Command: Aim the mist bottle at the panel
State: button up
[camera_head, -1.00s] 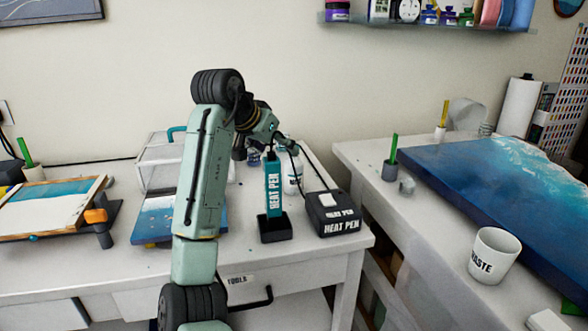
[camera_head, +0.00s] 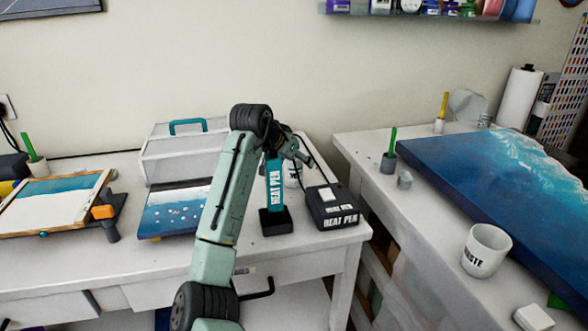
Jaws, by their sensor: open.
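My gripper (camera_head: 302,156) is small in the picture, just behind and right of the top of the heat pen. It is open, and I see nothing held in it. A white object with dark lettering (camera_head: 293,179) shows partly between the heat pen and its box; it may be the mist bottle, but most of it is hidden. A small blue panel with white spots (camera_head: 163,213) lies on the left bench, its right part behind my arm. A large blue panel with white wave patterns (camera_head: 470,185) lies on the right bench. I cannot tell which panel is meant.
The heat pen (camera_head: 275,190) stands upright in its black base, beside its black box (camera_head: 333,210). A clear case with a teal handle (camera_head: 180,152) stands behind. A framed panel (camera_head: 50,205) lies at left. A waste cup (camera_head: 486,250) stands at right. A gap separates the benches.

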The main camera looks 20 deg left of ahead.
jog(key=shift+c, duration=0.5)
jog(key=c, duration=1.4)
